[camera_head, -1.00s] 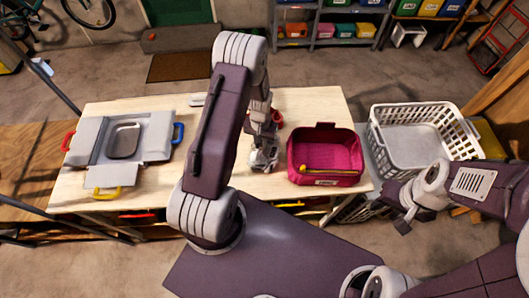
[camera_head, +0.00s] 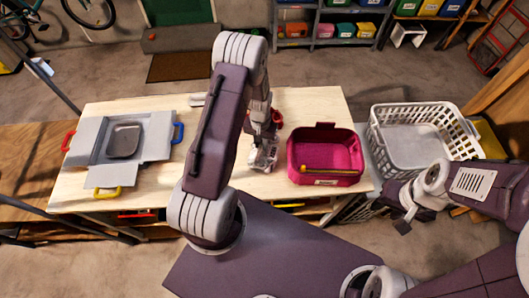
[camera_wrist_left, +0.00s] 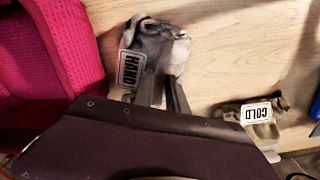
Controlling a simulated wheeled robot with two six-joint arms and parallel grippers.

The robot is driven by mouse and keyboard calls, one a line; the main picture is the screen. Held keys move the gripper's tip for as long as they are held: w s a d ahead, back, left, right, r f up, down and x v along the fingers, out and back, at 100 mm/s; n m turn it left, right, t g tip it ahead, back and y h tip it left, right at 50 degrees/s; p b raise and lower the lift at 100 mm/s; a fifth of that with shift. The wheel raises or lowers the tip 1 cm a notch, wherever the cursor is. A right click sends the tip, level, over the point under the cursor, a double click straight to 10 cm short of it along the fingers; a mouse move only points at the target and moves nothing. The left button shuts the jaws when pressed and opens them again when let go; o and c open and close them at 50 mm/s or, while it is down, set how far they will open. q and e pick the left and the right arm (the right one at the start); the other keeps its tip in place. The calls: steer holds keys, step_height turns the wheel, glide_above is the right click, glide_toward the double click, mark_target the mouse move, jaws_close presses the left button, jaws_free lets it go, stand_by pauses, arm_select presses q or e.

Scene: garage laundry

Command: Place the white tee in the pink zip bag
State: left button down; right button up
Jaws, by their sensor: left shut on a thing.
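The pink zip bag (camera_head: 348,178) stands open on the right part of the wooden table, with a yellow pull along its front rim. It also shows at the left of the left wrist view (camera_wrist_left: 60,45). My left gripper (camera_head: 263,160) is low at the table, just left of the bag and outside it. In the left wrist view the gripper (camera_wrist_left: 160,92) is shut on a pale grey-white cloth bundle (camera_wrist_left: 165,40) labelled HAND. I cannot tell for certain that this is the white tee. My right gripper (camera_head: 403,224) is off the table's right front corner, its jaws unclear.
An olive bundle (camera_wrist_left: 262,128) labelled COLD lies near the left gripper. A red object (camera_head: 278,117) shows behind that gripper. A grey folding board (camera_head: 105,178) with coloured handles is at the table's left. A white laundry basket (camera_head: 400,170) stands to the right of the table.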

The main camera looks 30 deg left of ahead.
stand_by(0.3)
arm_select(q)
step_height(320, 180, up, 10)
steer(key=b, duration=0.1)
steer(key=shift+b, duration=0.3)
